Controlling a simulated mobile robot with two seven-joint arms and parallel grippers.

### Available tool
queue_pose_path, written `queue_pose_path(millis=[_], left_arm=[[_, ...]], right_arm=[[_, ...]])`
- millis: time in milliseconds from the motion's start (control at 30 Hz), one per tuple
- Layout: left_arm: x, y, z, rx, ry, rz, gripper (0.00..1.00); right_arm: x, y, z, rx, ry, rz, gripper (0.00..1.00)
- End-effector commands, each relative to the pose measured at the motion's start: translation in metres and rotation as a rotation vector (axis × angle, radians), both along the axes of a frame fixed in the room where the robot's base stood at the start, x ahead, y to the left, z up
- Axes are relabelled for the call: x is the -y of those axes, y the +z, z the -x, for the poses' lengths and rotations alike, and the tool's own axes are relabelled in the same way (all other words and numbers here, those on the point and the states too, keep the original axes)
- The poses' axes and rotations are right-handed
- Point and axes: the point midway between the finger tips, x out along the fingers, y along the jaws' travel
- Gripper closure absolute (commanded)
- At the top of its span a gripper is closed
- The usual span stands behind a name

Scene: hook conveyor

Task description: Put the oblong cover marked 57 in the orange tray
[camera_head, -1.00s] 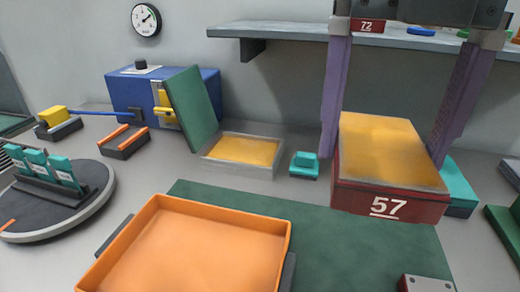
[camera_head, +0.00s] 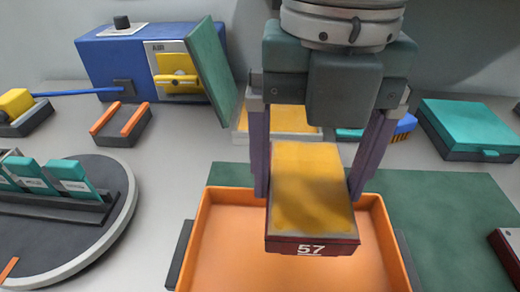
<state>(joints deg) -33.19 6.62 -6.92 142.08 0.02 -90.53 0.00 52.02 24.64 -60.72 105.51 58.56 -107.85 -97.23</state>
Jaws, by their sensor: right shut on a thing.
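The oblong cover marked 57 (camera_head: 311,190) has a yellow top and a dark red front face with a white 57. My right gripper (camera_head: 312,180) is shut on it, with one purple finger on each of its long sides. The cover is over the orange tray (camera_head: 230,270) and overlaps its back rim in the picture. I cannot tell whether it touches the tray floor. The tray's inside shows no other object, though the cover hides part of it. My left gripper is not in view.
A round turntable (camera_head: 50,235) with teal pieces is at the left. A blue box (camera_head: 120,65) with an open green door (camera_head: 213,70) stands behind. A teal-lidded box (camera_head: 470,125) is at the right.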

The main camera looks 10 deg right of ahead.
Motion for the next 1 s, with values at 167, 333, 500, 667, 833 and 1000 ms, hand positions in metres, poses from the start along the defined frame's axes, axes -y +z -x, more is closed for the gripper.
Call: queue_pose_path(millis=[167,333,500,667,833,1000], left_arm=[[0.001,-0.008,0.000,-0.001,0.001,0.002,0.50],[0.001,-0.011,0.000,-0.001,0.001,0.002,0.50],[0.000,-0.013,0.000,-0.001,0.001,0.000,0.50],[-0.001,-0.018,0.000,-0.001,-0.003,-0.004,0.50],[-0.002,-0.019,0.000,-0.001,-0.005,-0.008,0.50],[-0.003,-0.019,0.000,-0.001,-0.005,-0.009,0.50]], right_arm=[[0.000,-0.049,0.001,-0.002,0.000,0.000,1.00],[0.000,-0.076,0.000,0.001,0.001,-0.001,1.00],[0.000,-0.089,0.000,0.002,0.001,-0.002,1.00],[0.000,-0.115,0.000,0.000,0.001,-0.001,1.00],[0.000,-0.125,-0.001,0.002,0.002,-0.001,1.00],[0.000,-0.125,-0.001,0.004,0.002,-0.002,1.00]])
